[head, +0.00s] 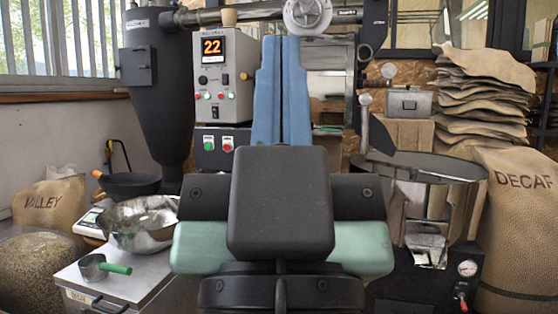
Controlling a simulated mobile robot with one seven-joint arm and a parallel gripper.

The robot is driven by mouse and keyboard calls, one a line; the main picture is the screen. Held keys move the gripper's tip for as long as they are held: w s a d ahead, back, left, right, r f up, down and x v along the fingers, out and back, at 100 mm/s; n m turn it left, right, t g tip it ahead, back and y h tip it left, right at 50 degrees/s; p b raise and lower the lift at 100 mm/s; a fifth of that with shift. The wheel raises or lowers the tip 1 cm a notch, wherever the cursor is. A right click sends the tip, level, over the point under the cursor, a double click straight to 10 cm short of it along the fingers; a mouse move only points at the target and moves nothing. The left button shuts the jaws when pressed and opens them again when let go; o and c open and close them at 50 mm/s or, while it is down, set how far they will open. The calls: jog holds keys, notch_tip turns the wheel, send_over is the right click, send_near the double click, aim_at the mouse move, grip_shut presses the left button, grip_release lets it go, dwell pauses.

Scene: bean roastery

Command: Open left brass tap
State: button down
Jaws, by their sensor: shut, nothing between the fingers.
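I cannot make out a brass tap, left or otherwise, in the head view. My own arm parts fill the middle of the view and hide much of what stands behind them. I cannot make out my gripper's fingers.
A dark metal hopper (155,95) stands left of the control box. A steel bowl (142,222) and a green-handled scoop (98,266) are at lower left. A round dark tray (425,165) stands right, near stacked sacks (485,90) and a DECAF sack (522,225).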

notch_tip(320, 180, up, 50)
jog(key=p, duration=4.7)
